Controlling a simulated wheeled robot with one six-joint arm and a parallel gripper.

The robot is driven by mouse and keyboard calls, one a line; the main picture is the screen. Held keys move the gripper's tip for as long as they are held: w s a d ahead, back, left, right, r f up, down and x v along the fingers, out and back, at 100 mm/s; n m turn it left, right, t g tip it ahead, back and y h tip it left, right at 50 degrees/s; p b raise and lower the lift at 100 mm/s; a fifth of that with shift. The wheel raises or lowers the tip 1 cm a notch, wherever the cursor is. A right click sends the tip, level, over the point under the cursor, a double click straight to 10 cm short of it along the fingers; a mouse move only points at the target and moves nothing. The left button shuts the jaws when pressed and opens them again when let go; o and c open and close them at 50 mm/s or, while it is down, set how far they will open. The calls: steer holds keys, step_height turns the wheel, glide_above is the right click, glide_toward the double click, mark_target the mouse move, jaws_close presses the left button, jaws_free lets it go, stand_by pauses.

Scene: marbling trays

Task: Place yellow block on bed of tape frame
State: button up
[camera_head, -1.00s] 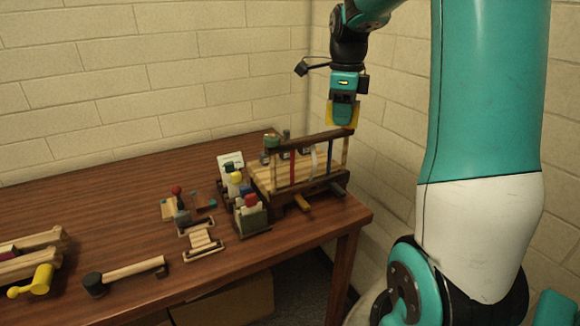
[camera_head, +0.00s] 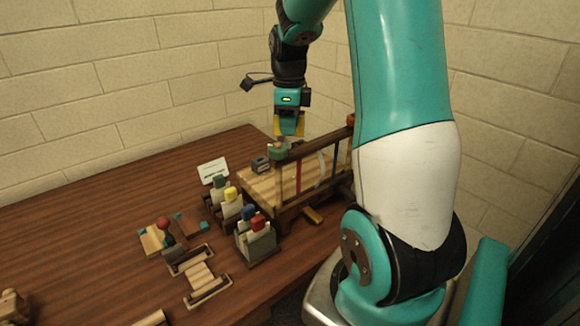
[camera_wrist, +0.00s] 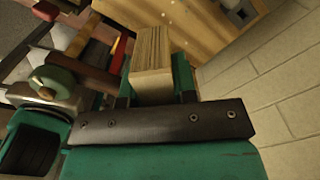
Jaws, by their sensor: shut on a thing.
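My gripper (camera_head: 289,127) is shut on the yellow block (camera_head: 300,126), which shows as a yellow edge beside the teal fingers. In the wrist view the block (camera_wrist: 152,60) is a wood-grained piece between the two green fingers. The tape frame (camera_head: 315,145) is a dark wooden rack with coloured strips hanging from its rail. Its bed (camera_head: 243,188) is a pale planked surface. My gripper is above the frame's back part in the head view. In the wrist view pale wood (camera_wrist: 205,38) lies beyond the block. The gap between block and bed cannot be judged.
A green roll (camera_head: 280,151) sits at the rail's left end. A small grey item (camera_head: 260,165) lies on the bed. Bottles with coloured caps (camera_head: 231,199) stand in holders at the left. Brick walls are behind.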

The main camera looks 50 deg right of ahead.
mark_target(290, 178)
step_height(290, 178, down, 12)
steer(key=shift+f+p, duration=0.25)
steer(key=shift+p, duration=0.15)
steer(key=shift+f, duration=0.15)
steer(key=o, duration=0.9)
steer(key=shift+o, duration=0.2)
step_height(290, 178, up, 12)
steer(key=shift+r+b, duration=0.2)
steer(key=shift+b, duration=0.2)
